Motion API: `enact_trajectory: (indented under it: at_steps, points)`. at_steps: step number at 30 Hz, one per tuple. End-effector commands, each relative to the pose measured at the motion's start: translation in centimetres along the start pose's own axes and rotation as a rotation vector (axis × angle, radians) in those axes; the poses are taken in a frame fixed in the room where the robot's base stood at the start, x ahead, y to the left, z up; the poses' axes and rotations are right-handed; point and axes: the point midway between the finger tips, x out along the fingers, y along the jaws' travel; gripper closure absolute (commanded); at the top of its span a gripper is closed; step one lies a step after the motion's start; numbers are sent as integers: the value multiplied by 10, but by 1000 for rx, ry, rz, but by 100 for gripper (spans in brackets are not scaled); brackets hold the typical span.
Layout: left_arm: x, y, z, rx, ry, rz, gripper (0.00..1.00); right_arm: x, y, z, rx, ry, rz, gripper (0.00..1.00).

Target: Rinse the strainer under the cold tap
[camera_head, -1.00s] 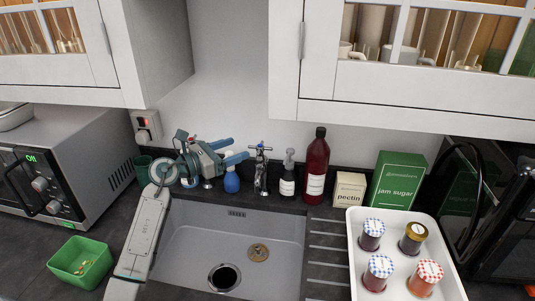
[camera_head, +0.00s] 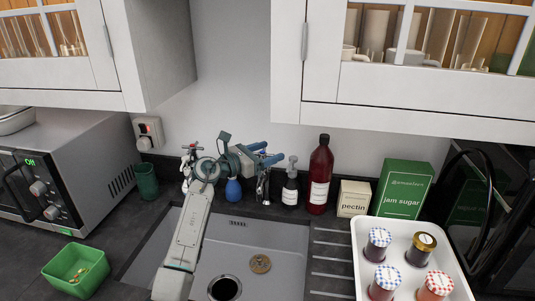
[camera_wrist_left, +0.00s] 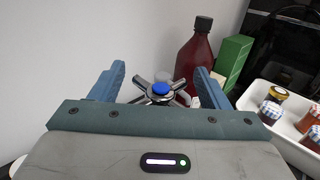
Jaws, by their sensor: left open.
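The strainer, a small brass-coloured disc (camera_head: 260,263), lies on the floor of the grey sink (camera_head: 285,235), right of the dark drain hole. My left gripper (camera_head: 272,153) is open at the back of the sink, at the top of the right-hand tap (camera_head: 263,188). In the left wrist view, this tap's cross handle with its blue cap (camera_wrist_left: 161,88) shows between the two blue fingers, which look apart from it. The gripper partly hides the tap. The other tap (camera_head: 190,153), with a red mark, stands behind my left arm. My right gripper is not in view.
A blue bulb-shaped object (camera_head: 233,190), a dark pump bottle (camera_head: 290,187) and a red bottle (camera_head: 320,175) stand near the taps. A white tray of jars (camera_head: 365,262) is at right. A green tub (camera_head: 75,268) and a green cup (camera_head: 147,180) are at left.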

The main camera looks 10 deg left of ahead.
Motion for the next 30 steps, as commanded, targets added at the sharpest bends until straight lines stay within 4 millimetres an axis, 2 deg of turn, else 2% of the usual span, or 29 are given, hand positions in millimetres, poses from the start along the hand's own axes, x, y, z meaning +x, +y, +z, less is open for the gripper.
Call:
enact_trajectory:
  at_steps: [9, 15, 16, 22, 30]
  points:
    - [3, 0, 0, 1, 0, 0, 30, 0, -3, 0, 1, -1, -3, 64]
    - [3, 0, 0, 1, 0, 0, 70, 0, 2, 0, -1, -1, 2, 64]
    - [3, 0, 0, 1, 0, 0, 71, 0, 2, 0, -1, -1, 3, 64]
    - [3, 0, 3, -1, 2, 48, 71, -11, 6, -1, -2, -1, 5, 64]
    - [3, 3, 6, -4, 4, 251, 71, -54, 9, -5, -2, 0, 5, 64]
